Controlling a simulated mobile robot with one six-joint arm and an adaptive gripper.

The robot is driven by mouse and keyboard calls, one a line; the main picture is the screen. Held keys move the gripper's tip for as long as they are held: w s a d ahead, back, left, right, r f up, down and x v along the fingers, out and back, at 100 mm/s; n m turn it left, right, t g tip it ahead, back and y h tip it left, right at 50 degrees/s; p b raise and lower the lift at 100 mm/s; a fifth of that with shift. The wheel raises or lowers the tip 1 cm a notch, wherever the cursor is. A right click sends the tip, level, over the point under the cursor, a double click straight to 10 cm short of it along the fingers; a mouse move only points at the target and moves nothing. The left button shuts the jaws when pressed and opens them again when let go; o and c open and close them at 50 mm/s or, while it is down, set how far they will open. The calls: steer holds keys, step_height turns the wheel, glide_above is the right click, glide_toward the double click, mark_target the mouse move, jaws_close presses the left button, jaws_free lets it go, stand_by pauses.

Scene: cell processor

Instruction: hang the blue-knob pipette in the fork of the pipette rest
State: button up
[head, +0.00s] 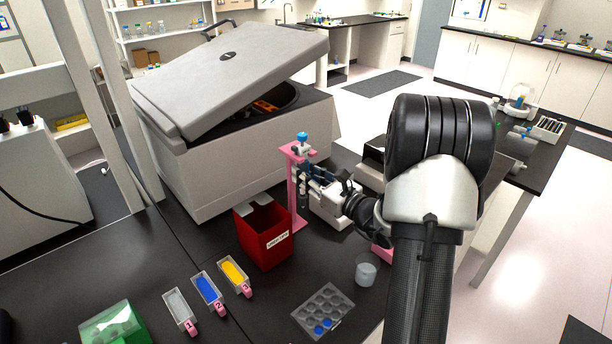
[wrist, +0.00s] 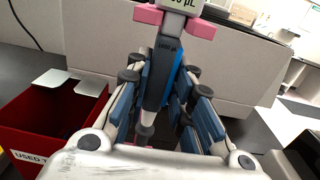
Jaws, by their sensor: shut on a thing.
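The blue-knob pipette (head: 302,138) is upright at the pink pipette rest (head: 293,185), its blue knob just above the top of the rest. My gripper (head: 308,184) is shut on the pipette's body below the fork. In the wrist view the pipette (wrist: 164,72) runs down between the blue-padded fingers of my gripper (wrist: 167,80). The pink fork prongs (wrist: 202,28) show on both sides of the pipette, just under its display. Whether the pipette's weight rests on the fork cannot be told.
A red waste bin (head: 263,240) stands just left of the rest. The large grey centrifuge (head: 235,140), lid raised, stands behind. In front are reagent troughs (head: 207,290), a well plate (head: 322,311) and a clear beaker (head: 366,270). Black bench is free between them.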

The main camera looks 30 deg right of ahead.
steer(key=shift+f, duration=0.15)
steer(key=o, duration=0.7)
steer(key=shift+o, duration=0.2)
steer(key=s+d, duration=0.2)
steer(key=s, duration=1)
steer(key=shift+w+a, duration=0.1)
